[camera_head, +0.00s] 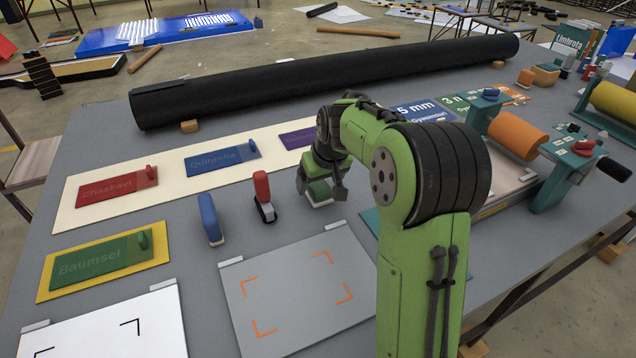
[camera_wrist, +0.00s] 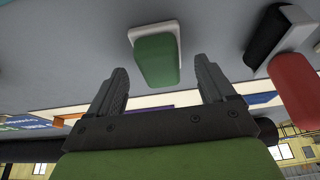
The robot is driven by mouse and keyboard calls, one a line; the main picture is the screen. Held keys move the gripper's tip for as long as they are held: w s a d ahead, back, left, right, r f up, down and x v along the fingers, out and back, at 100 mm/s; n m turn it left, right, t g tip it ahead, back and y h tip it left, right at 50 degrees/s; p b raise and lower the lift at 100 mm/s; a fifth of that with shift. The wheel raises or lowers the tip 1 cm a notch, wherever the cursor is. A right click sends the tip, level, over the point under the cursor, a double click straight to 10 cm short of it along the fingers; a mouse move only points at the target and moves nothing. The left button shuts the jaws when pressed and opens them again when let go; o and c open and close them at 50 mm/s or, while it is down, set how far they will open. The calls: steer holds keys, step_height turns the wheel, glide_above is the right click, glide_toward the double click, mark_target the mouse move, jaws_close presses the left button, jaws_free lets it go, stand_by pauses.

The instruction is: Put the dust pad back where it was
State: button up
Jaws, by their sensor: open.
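A small block with a green body and a white base (camera_head: 318,199) stands on the grey table, just beyond the top of the grey board. No label shows which item is the dust pad. My gripper (camera_head: 320,186) is right at this green block, pointing down. In the wrist view my gripper (camera_wrist: 160,72) is open, and the green block (camera_wrist: 156,58) shows between and just past its fingertips, with no visible grip on it. A red-topped block with a black and white base (camera_head: 263,198) stands to the left, and also shows in the wrist view (camera_wrist: 295,90). A blue block (camera_head: 210,218) stands further left.
A long black roll (camera_head: 330,80) lies across the back. A cream board (camera_head: 170,170) holds colored nameplates. A grey board with orange corner marks (camera_head: 295,285) and a white board (camera_head: 110,330) lie in front. A roller device (camera_head: 515,138) stands right of my arm.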

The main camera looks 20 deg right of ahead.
steer(key=s+a+r+p, duration=0.2)
steer(key=s+a+r, duration=0.2)
steer(key=s+r, duration=0.65)
steer(key=s+a, duration=0.3)
steer(key=s, duration=0.6)
steer(key=s+a+f+t, duration=0.1)
steer(key=s+a, duration=0.2)
steer(key=s, duration=0.7)
steer(key=shift+s+f, duration=0.2)
steer(key=shift+s, duration=0.05)
